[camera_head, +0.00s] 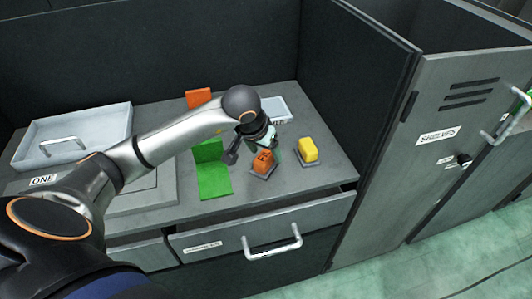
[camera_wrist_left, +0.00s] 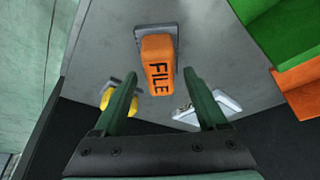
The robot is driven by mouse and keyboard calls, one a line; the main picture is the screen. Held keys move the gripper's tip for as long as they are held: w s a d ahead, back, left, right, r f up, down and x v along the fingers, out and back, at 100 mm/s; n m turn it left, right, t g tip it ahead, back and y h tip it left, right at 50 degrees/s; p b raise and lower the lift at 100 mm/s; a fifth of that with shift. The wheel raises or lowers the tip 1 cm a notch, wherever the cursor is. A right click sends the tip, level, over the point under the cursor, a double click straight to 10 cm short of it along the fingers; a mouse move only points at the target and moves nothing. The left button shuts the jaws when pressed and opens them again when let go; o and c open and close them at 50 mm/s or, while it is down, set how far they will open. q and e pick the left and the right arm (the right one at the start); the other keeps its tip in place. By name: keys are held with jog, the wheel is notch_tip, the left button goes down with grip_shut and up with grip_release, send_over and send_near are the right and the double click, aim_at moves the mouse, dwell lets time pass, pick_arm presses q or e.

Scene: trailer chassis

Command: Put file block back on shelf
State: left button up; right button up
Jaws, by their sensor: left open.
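The file block is an orange block (camera_head: 262,162) on a small grey base on the counter top. It also shows in the left wrist view (camera_wrist_left: 158,68), with FILE in black letters on it. My left gripper (camera_head: 262,145) is above and close to this block. In the left wrist view its two green fingers (camera_wrist_left: 160,92) are apart, with the lettered block ahead of and between their tips. Nothing is held between them. The cabinet door (camera_head: 455,130) marked SHELVES stands at the right; no inside shelf is visible. My right gripper is not in view.
A yellow block (camera_head: 307,149) stands on its own base just right of the orange one. Green L-shaped blocks (camera_head: 214,180) and another orange piece (camera_head: 198,97) are to the left. A grey tray (camera_head: 75,135) is at the far left, and drawers with handles (camera_head: 272,245) are below.

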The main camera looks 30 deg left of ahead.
pick_arm(q)
jog(key=v, duration=1)
jog(key=shift+r+p, duration=0.15)
jog(key=shift+p, duration=0.15)
dwell(0.6)
